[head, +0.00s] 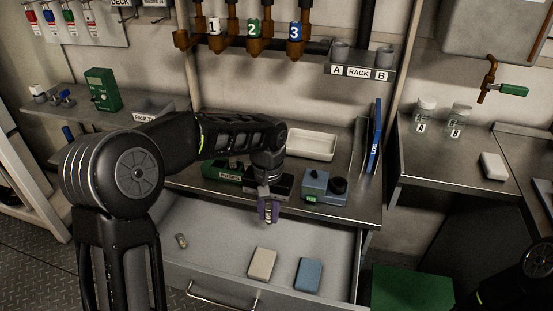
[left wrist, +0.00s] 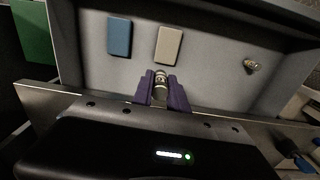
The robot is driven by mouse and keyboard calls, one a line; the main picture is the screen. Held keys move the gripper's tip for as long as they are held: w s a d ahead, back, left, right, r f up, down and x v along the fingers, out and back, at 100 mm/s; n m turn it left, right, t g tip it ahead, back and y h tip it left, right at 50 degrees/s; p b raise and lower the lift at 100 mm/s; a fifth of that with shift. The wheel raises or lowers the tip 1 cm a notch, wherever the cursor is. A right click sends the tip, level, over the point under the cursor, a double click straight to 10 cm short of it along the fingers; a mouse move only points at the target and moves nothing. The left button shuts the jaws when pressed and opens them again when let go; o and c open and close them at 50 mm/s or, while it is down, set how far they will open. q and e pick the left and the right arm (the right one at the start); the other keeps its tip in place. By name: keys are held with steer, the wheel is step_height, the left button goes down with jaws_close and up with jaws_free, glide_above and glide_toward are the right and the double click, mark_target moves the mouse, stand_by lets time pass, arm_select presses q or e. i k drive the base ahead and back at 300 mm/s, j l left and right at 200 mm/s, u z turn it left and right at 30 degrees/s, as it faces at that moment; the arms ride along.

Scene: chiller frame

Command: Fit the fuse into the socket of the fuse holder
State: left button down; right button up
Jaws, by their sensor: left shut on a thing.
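My left gripper (head: 268,213) has purple fingers pointing down over the open drawer, in front of the bench edge. In the left wrist view its fingers (left wrist: 161,92) are shut on a small cylindrical fuse (left wrist: 160,85) with a pale, marked body and metal end. The fingers hide part of it. A blue-grey unit (head: 322,190) with a black round part and a small green light stands on the bench, right of the gripper; it may be the fuse holder, and its socket cannot be made out. A green box marked FUSES (head: 228,172) stands left of the gripper. My right gripper is not in view.
A loose cylinder like a fuse (head: 181,240) lies in the drawer (head: 215,226), also seen in the left wrist view (left wrist: 251,65). A beige block (head: 262,263) and a blue block (head: 308,273) lie there too. A white tray (head: 311,144) and blue LOG binder (head: 375,137) stand behind.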

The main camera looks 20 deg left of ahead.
mark_target(220, 171)
steer(key=z, duration=1.15)
steer(key=k+j, duration=0.15)
steer(key=j, duration=0.2)
steer(key=k+j, duration=0.15)
steer(key=j, duration=0.2)
steer(key=k+j, duration=0.15)
steer(key=j, duration=0.25)
steer(key=k+j, duration=0.2)
steer(key=j, duration=0.15)
